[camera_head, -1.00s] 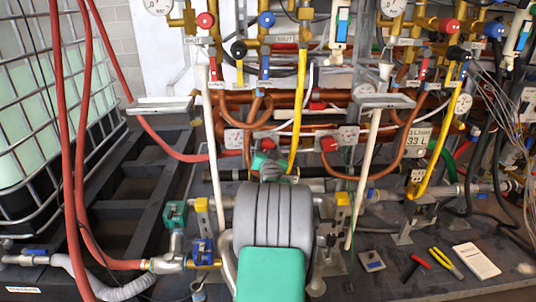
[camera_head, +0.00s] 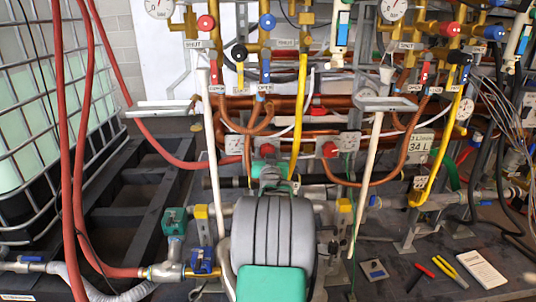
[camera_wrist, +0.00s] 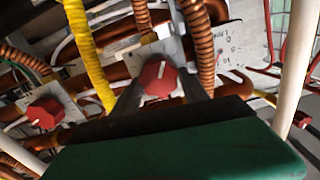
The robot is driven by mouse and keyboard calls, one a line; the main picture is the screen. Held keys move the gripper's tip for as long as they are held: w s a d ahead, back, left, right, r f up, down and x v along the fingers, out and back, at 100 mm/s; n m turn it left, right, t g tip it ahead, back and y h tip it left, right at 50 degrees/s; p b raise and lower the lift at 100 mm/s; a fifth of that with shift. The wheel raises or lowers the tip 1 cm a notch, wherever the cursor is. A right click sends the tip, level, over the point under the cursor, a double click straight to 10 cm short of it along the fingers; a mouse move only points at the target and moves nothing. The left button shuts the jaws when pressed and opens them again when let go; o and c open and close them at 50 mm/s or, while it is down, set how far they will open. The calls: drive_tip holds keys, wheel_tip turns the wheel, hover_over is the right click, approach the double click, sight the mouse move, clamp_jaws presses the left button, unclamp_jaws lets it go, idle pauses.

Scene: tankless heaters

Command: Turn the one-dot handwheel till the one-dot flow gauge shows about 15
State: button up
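A red handwheel (camera_wrist: 157,80) on a grey plate stands in front of my gripper (camera_wrist: 160,82) in the wrist view. The dark fingers are apart, one on each side of it; contact is unclear. In the head view my gripper (camera_head: 268,170) mostly hides this handwheel. A second red handwheel (camera_head: 330,149) on a plate is to its right; a red handwheel also shows at the left of the wrist view (camera_wrist: 45,112). Dot marks at the handwheels are too small to count.
Copper pipes, a yellow hose (camera_head: 301,110) and white pipes (camera_head: 368,175) crowd the space around my gripper. Round dial gauges (camera_head: 393,9) sit higher up. A caged tank (camera_head: 45,120) is at left. Pliers (camera_head: 449,270) and a notepad (camera_head: 481,268) lie at the lower right.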

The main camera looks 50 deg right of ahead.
drive_tip(key=o, duration=0.4)
drive_tip(key=shift+r, duration=0.1)
